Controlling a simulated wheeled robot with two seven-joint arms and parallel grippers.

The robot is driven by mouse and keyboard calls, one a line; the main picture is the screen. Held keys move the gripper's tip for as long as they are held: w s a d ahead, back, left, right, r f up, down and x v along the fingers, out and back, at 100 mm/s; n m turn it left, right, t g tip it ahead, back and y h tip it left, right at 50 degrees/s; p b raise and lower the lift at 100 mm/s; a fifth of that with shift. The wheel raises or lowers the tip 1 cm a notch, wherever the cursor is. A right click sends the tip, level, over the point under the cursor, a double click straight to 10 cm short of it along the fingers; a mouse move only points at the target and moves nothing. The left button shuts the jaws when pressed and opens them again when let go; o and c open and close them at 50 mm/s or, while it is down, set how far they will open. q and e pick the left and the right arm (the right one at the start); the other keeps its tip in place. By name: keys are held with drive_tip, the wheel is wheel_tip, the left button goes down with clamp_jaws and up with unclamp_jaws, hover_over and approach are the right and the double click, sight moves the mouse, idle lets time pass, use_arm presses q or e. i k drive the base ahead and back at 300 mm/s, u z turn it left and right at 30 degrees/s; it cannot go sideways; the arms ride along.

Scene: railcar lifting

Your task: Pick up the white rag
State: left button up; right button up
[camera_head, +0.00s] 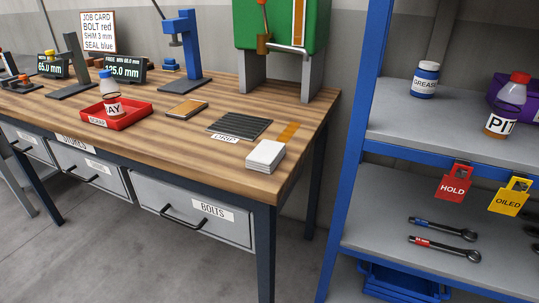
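A white rag (265,156), folded into a small layered stack, lies on the wooden workbench (175,135) near its front right corner. Its top and front sides are in plain view and nothing covers it. Neither of my grippers shows in the head view.
A dark ridged drip mat (239,125) lies left of the rag. A red tray (117,116) with a bottle stands further left. A green machine (281,25) stands behind. A blue-framed shelf (352,130) rises to the right, with a gap between it and the bench.

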sight(265, 157)
drive_tip(key=z, duration=0.1)
drive_tip(key=k, duration=0.1)
drive_tip(key=u, duration=1)
drive_tip(key=i, duration=0.45)
drive_tip(key=z, duration=0.1)
